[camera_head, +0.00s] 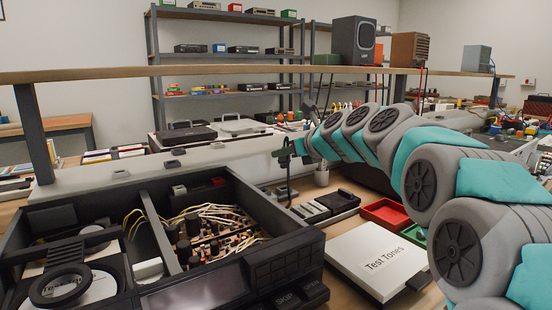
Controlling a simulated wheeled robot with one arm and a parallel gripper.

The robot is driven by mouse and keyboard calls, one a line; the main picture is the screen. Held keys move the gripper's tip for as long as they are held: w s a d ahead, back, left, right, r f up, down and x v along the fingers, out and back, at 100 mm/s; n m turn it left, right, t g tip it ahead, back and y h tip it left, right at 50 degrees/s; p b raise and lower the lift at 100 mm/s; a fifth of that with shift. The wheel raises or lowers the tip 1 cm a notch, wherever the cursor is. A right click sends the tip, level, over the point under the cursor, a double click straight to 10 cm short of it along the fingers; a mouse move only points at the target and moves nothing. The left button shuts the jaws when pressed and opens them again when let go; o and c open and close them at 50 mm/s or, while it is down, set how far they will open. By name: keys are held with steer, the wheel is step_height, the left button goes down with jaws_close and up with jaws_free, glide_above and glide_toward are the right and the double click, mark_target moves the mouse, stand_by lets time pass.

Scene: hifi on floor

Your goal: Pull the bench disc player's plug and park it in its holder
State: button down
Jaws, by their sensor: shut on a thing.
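The bench disc player (165,295) stands open in the left foreground, with its disc tray, wiring and front buttons showing. My gripper (289,151) is behind its right rear corner, in front of the long pale rail (95,182). It is small in view and shut on a dark piece, which looks like the plug; the jaws mostly hide it. A dark cord (289,185) hangs down from there. I cannot tell for certain which fitting is the holder; small grey and dark blocks (311,211) lie on the bench to the right of the player.
A white "Test Tones" case (382,258) and a red tray (386,213) lie right of the player. A wooden shelf (250,70) crosses above the bench. My arm covers much of the right side.

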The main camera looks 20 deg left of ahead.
steer(key=shift+f+b, duration=2.35)
steer(key=shift+b, duration=0.15)
steer(key=shift+p, duration=0.7)
steer(key=shift+f, duration=0.9)
stand_by(1.1)
steer(key=shift+c, duration=2.4)
jaws_free()
steer(key=shift+s, duration=0.1)
steer(key=v, duration=0.7)
steer(key=shift+s+d+r, duration=0.15)
steer(key=shift+d+r, duration=0.05)
steer(key=shift+r, duration=0.05)
steer(key=shift+r+p, duration=2)
steer(key=shift+r, duration=0.4)
